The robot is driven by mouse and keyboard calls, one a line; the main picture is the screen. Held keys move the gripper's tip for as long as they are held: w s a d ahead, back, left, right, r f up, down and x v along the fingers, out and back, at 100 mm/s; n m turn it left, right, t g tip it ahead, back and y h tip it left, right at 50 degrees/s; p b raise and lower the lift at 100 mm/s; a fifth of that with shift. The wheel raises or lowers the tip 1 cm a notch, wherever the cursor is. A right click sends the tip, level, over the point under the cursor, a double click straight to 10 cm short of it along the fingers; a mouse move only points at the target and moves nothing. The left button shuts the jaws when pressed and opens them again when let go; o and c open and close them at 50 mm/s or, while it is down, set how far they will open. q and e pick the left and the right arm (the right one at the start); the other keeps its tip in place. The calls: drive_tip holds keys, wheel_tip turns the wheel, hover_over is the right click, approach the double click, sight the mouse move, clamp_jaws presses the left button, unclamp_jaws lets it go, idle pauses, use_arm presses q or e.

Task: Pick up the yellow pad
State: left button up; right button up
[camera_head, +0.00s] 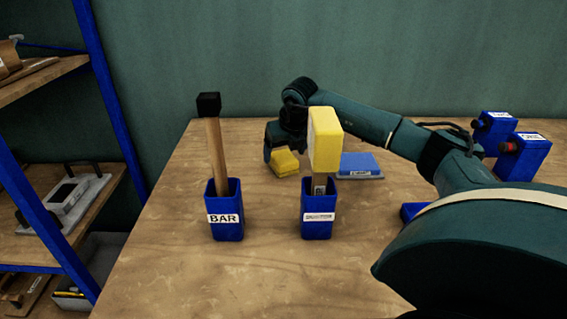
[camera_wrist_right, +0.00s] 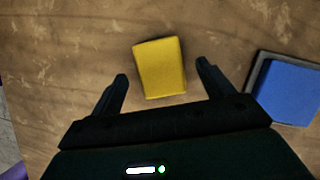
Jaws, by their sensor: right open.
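The yellow pad (camera_head: 285,163) lies on the wooden table, behind the two blue holders in the head view. In the right wrist view the yellow pad (camera_wrist_right: 160,68) sits ahead of and between the fingertips, with bare table around it. My right gripper (camera_head: 276,150) is over the pad, and its fingers are partly hidden in the head view. In the right wrist view the right gripper (camera_wrist_right: 161,70) is open and empty, with a finger on either side of the pad's near part. My left gripper is not in view.
A yellow-headed tool (camera_head: 325,138) stands in a blue holder (camera_head: 318,228), in front of my right gripper. A black-headed tool (camera_head: 215,150) stands in the BAR holder (camera_head: 225,230). A blue block (camera_head: 362,164) lies right of the pad. Blue boxes (camera_head: 530,155) stand far right.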

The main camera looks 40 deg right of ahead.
sight(284, 157)
drive_tip(key=shift+x, duration=1.5)
drive_tip(key=shift+c, duration=0.2)
drive_tip(key=c, duration=1.1)
drive_tip(key=shift+r, duration=0.1)
wheel_tip(284, 157, up, 10)
drive_tip(key=shift+f, duration=0.1)
